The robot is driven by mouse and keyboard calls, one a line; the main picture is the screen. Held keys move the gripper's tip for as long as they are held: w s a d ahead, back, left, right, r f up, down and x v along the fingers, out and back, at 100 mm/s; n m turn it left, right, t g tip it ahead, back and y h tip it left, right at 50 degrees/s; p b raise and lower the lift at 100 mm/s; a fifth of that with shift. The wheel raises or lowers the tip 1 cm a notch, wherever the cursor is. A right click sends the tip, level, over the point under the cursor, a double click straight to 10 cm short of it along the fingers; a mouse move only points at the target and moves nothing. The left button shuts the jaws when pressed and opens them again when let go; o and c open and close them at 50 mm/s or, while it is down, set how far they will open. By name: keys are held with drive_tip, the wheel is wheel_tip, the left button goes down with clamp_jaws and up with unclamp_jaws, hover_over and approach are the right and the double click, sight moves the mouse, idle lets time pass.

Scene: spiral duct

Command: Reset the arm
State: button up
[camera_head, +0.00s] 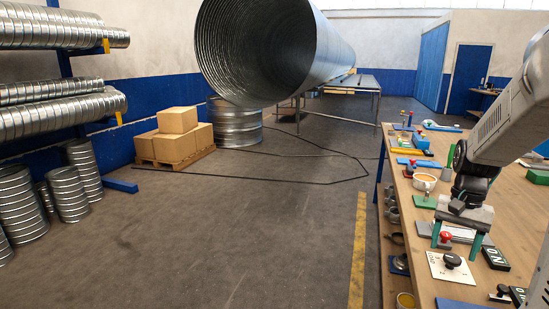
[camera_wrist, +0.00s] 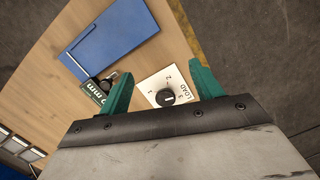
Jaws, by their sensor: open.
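My gripper (camera_head: 459,232) hangs above the wooden workbench (camera_head: 521,215) at the right of the head view, pointing down. In the wrist view my gripper (camera_wrist: 162,92) shows two green fingers spread apart with nothing between them. Beyond the fingertips lies a white plate with a black rotary knob, marked LOAD (camera_wrist: 166,97). The same LOAD plate shows in the head view (camera_head: 437,267), near the bench's left edge. My gripper is above it and apart from it, as far as I can tell.
A blue panel (camera_wrist: 110,40) and a small black knob (camera_wrist: 97,86) lie near the plate. The floor (camera_head: 240,235) left of the bench is clear.

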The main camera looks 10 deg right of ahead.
drive_tip(key=s+a+r+n+t, duration=0.1)
drive_tip(key=s+a+r+n, duration=0.2)
drive_tip(key=s+a, duration=0.2)
drive_tip(key=s+a+r+n, duration=0.3)
drive_tip(key=s+a, duration=0.1)
drive_tip(key=a, duration=0.8)
drive_tip(key=s+a+r+n+t+h, duration=0.1)
drive_tip(key=s+a+r+n, duration=0.2)
drive_tip(key=a, duration=0.6)
drive_tip(key=s+n, duration=0.1)
drive_tip(key=s, duration=0.1)
drive_tip(key=shift+s+t, duration=0.3)
drive_tip(key=shift+r, duration=0.1)
